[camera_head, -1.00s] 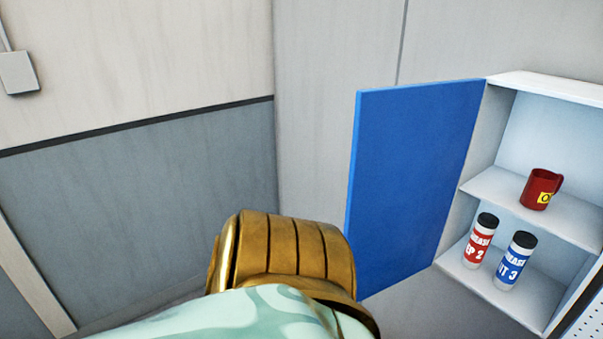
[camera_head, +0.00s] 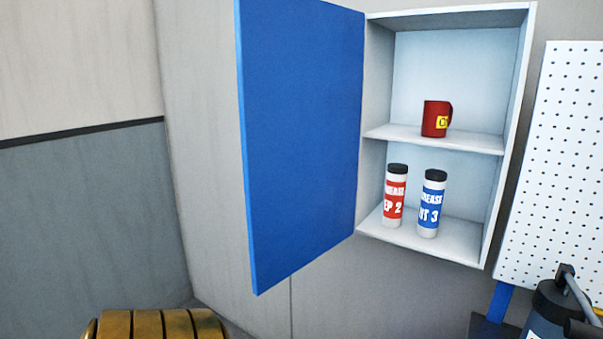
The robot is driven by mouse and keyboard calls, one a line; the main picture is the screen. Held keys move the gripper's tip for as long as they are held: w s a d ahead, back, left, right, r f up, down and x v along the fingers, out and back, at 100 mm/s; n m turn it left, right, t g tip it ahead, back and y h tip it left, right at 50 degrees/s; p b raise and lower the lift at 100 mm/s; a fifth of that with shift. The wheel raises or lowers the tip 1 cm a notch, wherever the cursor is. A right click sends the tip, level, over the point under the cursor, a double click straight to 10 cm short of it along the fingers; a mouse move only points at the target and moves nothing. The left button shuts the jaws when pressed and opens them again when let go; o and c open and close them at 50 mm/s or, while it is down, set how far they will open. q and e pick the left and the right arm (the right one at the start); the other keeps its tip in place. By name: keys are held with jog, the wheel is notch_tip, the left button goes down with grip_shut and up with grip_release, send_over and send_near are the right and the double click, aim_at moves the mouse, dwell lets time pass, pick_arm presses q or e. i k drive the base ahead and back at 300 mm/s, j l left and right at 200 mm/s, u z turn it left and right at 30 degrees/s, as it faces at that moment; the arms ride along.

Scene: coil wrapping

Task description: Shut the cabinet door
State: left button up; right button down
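The white wall cabinet (camera_head: 447,18) stands open in the upper right half of the head view. Its blue door (camera_head: 302,140) is swung wide open to the left, hinged along the cabinet's left side. A red mug (camera_head: 435,118) sits on the middle shelf. A red-labelled tube (camera_head: 395,196) and a blue-labelled tube (camera_head: 431,204) stand upright on the cabinet floor. Neither of my grippers is in view.
A white perforated board (camera_head: 557,170) hangs on the wall right of the cabinet. A dark device with a cable (camera_head: 556,305) is at the lower right corner. The wall left of the door is bare.

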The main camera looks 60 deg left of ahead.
aim_at(300, 63)
jog(key=k+j, duration=0.3)
jog(key=k, duration=0.2)
jog(key=k+j, duration=0.3)
jog(key=k, duration=0.25)
jog(key=j, duration=0.8)
jog(key=k+j, duration=0.15)
jog(key=j, duration=0.6)
